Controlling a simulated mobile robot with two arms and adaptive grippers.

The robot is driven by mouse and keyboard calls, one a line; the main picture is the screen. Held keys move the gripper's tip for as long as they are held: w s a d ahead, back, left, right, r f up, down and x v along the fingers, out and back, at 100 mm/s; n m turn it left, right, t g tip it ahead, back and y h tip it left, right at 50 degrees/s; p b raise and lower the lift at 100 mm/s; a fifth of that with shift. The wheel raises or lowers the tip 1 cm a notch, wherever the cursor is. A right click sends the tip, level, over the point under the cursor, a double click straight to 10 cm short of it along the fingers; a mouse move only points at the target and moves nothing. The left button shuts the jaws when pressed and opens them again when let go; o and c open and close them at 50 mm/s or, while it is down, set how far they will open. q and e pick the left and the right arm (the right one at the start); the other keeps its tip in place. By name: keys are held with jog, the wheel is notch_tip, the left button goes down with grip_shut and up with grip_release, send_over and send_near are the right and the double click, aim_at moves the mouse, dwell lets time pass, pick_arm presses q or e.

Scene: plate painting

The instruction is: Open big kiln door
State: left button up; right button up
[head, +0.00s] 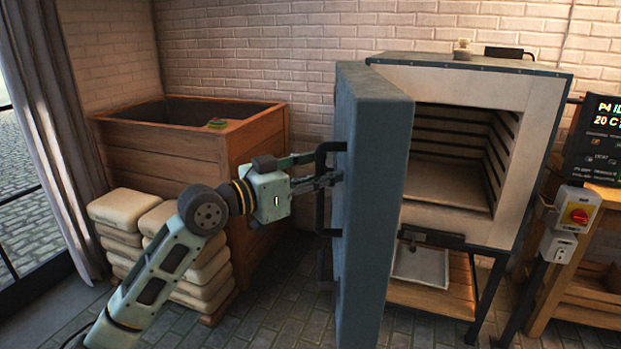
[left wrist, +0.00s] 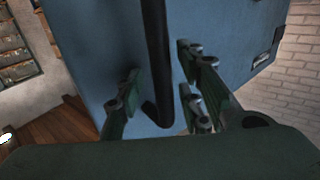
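The big kiln (head: 480,130) stands at the right with its blue-grey door (head: 375,200) swung wide open toward me. The chamber with its shelf grooves is exposed. The door's dark bar handle (head: 321,215) is on the outer face; it also shows in the left wrist view (left wrist: 156,60). My left gripper (head: 325,168) is at the handle's upper part. In the left wrist view its fingers (left wrist: 160,88) are spread, one on each side of the bar, with gaps between them and the bar. My right gripper is not in view.
A wooden bin (head: 185,145) and stacked pale sacks (head: 170,235) stand left of the door. A control panel (head: 600,140) and a red-knobbed switch box (head: 577,212) are at the right. Paved floor (head: 275,315) is clear in front.

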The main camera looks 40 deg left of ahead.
pick_arm(q)
jog(key=v, duration=1.2)
jog(key=shift+c, duration=0.4)
